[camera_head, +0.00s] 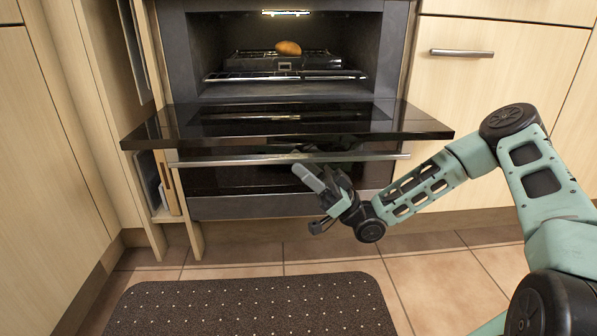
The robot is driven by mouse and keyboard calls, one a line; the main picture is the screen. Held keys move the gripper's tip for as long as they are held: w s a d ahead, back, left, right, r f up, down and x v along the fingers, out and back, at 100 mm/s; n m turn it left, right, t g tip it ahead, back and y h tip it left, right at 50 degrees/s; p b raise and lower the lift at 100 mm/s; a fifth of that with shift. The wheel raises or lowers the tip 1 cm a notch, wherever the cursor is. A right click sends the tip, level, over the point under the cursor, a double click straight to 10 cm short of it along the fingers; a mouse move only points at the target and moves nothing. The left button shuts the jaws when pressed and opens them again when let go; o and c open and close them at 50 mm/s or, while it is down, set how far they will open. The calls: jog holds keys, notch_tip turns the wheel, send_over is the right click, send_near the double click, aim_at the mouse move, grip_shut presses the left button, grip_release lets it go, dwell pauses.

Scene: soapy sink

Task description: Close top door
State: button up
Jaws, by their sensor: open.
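The top oven door (300,121) is a dark glossy panel folded down to about level, sticking out from the open upper oven. A metal handle bar (285,158) runs below the door's front edge. My gripper (312,202) is open, in front of and below the lowered door, by the right half of the handle bar. Its upper finger overlaps the bar in the picture; I cannot tell whether it touches. Nothing shows between the fingers.
A brown roundish item (288,48) sits on a dark pan (284,61) over the oven rack (285,76). A lower oven front (240,207) is below. A narrow open cubby (163,185) is at left, a drawer (495,75) at right. A dotted mat (255,305) lies on the tiled floor.

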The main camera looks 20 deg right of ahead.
jog(key=shift+x, duration=0.75)
